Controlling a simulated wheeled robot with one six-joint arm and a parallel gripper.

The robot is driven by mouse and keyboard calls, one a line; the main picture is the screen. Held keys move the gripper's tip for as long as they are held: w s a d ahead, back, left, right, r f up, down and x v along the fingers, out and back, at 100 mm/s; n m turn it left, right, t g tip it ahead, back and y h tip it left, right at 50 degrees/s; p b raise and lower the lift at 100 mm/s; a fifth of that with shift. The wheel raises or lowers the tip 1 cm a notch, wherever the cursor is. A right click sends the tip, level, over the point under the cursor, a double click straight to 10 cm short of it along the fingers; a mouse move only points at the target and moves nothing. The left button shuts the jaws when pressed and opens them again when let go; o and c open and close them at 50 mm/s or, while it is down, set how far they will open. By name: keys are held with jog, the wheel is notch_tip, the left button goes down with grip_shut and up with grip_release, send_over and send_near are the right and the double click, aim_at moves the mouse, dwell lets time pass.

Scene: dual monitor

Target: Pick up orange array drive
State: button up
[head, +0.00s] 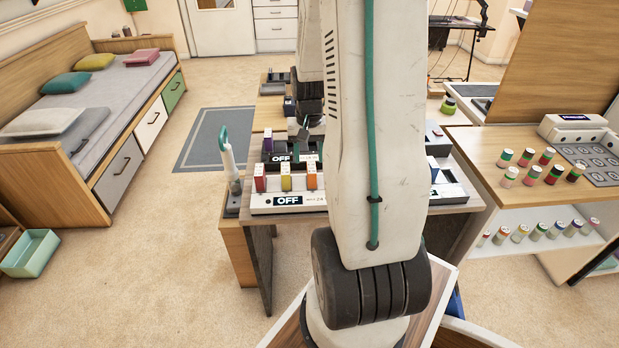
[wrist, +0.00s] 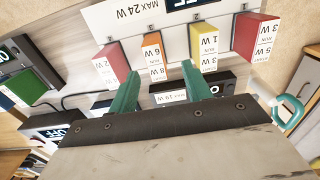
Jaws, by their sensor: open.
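The orange array drive (wrist: 153,42) stands upright in the white OFF base (wrist: 130,18), marked MAX 24 W; in the head view the drive (head: 311,176) is just left of my arm. In the wrist view a pink-red drive (wrist: 110,60) is on its left, with a yellow drive (wrist: 203,40) and a red drive (wrist: 252,38) on its right. My gripper (wrist: 160,70) is open and empty, its teal fingers spread to either side of the orange drive's lower end in the picture. I cannot tell whether they touch it.
A teal-hooked tool (head: 229,160) stands left of the base. A wooden counter (head: 490,150) with several coloured cylinders is at right.

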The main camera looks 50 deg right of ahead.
aim_at(311, 167)
jog(key=f, duration=0.8)
jog(key=shift+s+d, duration=0.2)
jog(key=shift+d, duration=0.05)
jog(key=c, duration=1.1)
